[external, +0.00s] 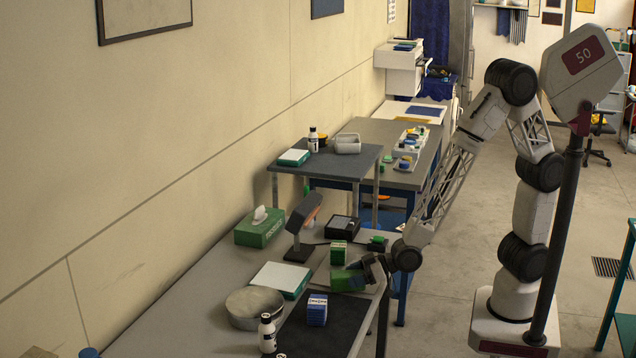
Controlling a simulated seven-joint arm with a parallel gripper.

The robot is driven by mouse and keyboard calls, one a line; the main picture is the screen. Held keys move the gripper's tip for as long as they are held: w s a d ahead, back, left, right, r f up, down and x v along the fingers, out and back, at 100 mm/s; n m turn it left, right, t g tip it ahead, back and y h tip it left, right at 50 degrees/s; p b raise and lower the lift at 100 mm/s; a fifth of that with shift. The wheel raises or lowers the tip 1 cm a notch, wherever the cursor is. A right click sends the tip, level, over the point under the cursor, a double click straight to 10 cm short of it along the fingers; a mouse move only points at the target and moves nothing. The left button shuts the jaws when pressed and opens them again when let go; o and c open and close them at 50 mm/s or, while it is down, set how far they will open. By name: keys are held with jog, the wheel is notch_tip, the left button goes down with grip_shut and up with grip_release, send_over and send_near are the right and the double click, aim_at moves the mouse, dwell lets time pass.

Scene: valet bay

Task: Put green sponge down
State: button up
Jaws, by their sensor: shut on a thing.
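The green sponge (346,280) is at the end of my arm, over the near table by its right edge. My gripper (356,268) is shut on it, though the fingers are small and partly hidden by the wrist. I cannot tell whether the sponge touches the surface below. A smaller green and white box (338,253) stands just behind it.
A dark mat (325,332) with a blue and white box (317,310) lies in front. A round metal bowl (254,308), a white-topped green box (281,279), a lamp (303,226), a tissue box (260,230) and a black device (342,228) crowd the left and back.

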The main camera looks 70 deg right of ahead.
jog(key=shift+f, duration=0.1)
jog(key=o, duration=0.9)
jog(key=shift+v, duration=6)
jog(key=shift+d, duration=0.15)
